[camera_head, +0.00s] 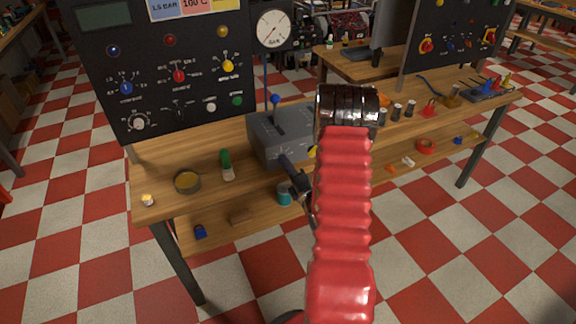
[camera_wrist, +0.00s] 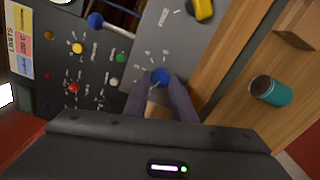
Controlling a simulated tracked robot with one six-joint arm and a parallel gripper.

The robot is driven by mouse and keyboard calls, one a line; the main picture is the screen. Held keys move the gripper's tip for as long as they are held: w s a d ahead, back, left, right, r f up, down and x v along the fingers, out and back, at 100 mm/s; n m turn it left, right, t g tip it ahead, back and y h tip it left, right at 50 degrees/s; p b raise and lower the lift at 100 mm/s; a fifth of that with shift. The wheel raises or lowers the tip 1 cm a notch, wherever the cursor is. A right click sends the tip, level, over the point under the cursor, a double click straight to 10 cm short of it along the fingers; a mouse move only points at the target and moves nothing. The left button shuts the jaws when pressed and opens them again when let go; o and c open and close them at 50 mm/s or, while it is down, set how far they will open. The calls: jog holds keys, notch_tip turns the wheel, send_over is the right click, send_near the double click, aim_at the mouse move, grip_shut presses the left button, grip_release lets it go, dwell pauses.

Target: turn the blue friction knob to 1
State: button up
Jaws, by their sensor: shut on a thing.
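The blue friction knob (camera_wrist: 160,76) is on the grey box (camera_wrist: 170,35), at the fingertips of my gripper (camera_wrist: 166,88) in the wrist view. My gripper is shut on the knob. Small white scale marks and numbers surround the knob, but the knob's pointer is too unclear to read. In the head view my gripper (camera_head: 283,159) reaches the front face of the grey box (camera_head: 265,147) on the bench. The knob is hidden there by my fingers.
A blue-topped lever (camera_head: 275,99) rises from the box, and a yellow knob (camera_wrist: 202,9) is on its face. The black panel (camera_head: 170,65) stands behind. A pan (camera_head: 187,181) and a green-topped bottle (camera_head: 227,165) are on the bench at left. A teal can (camera_wrist: 270,91) is on the shelf below.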

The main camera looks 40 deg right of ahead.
jog(key=shift+a+f+n, duration=0.2)
jog(key=shift+f+n, duration=0.1)
jog(key=shift+n, duration=0.6)
jog(key=o, duration=1)
jog(key=shift+o, duration=0.3)
jog(key=shift+d+r, duration=0.1)
jog(key=shift+r, duration=0.05)
jog(key=shift+s, duration=0.1)
jog(key=v, duration=1.3)
jog(key=shift+s, duration=0.35)
